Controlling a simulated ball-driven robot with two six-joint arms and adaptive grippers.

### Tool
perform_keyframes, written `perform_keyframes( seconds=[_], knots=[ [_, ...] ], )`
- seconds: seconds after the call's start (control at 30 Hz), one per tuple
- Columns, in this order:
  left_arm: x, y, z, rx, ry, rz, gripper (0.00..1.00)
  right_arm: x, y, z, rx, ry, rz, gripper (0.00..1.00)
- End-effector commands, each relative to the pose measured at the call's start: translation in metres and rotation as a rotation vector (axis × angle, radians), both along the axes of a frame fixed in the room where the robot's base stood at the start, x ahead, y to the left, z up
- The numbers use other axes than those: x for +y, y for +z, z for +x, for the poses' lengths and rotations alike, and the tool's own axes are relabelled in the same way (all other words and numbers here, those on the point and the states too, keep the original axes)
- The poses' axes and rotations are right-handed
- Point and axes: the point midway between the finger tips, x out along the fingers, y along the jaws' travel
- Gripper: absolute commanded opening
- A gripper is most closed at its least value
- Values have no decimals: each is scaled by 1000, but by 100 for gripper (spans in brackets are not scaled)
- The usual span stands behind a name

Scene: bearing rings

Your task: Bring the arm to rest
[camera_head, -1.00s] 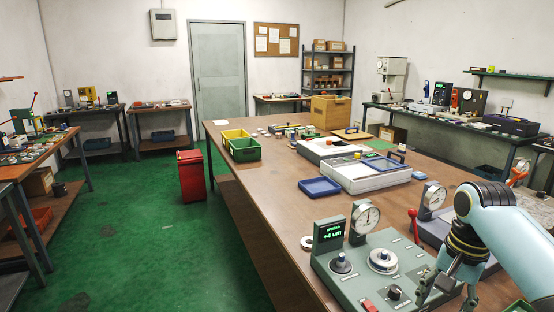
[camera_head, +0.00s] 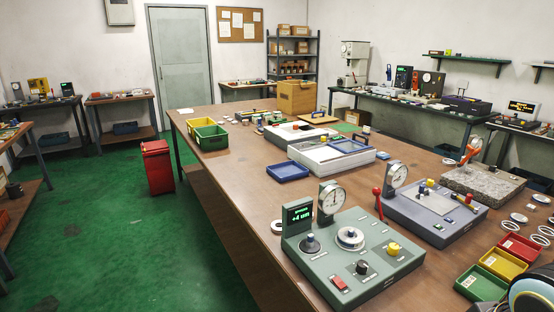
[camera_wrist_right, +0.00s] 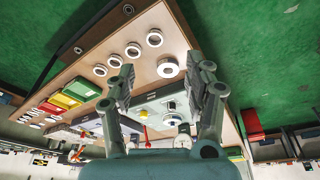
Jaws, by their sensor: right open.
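My right arm (camera_head: 538,293) shows only as a small part in the lower right corner of the head view; its gripper is outside that view. In the right wrist view my right gripper (camera_wrist_right: 162,64) has its two fingers spread wide with nothing held between them. That view looks past the fingers to the table, pale rings (camera_wrist_right: 133,50) and the gauge station. My left gripper is not in view.
The green-grey gauge station (camera_head: 385,272) with a dial stands at the table front, a ring (camera_head: 350,238) on it. Red (camera_head: 521,248), yellow and green bins and several loose rings (camera_head: 519,218) lie near my arm. A grey dial station (camera_head: 445,228) stands behind.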

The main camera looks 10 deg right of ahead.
Motion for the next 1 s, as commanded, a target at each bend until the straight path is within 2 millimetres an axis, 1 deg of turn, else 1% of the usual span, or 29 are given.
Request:
perform_keyframes(
  seconds=[0.03,0.1,0.37,0.4,0.5,0.57,0.67,0.77,0.87,0.97,1.0],
  knots=[
    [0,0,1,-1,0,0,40,2,6,-13,-8,32,-9,53],
    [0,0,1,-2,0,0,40,4,14,-27,-21,78,-25,53],
    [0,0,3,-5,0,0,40,9,47,-67,-63,213,-74,53],
    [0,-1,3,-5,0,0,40,9,46,-70,-64,225,-79,53],
    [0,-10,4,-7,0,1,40,7,14,-63,-54,219,-76,53],
    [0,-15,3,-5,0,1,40,5,-2,-60,-49,217,-76,53],
    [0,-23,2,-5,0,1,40,4,-32,-56,-40,213,-74,53],
    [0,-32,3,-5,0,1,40,1,-66,-54,-29,210,-72,53],
    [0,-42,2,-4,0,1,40,-2,-106,-53,-16,207,-71,53],
    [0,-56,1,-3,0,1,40,-5,-156,-55,0,202,-68,53],
    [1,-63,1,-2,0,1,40,-7,-180,-57,8,200,-68,53]
  ],
)
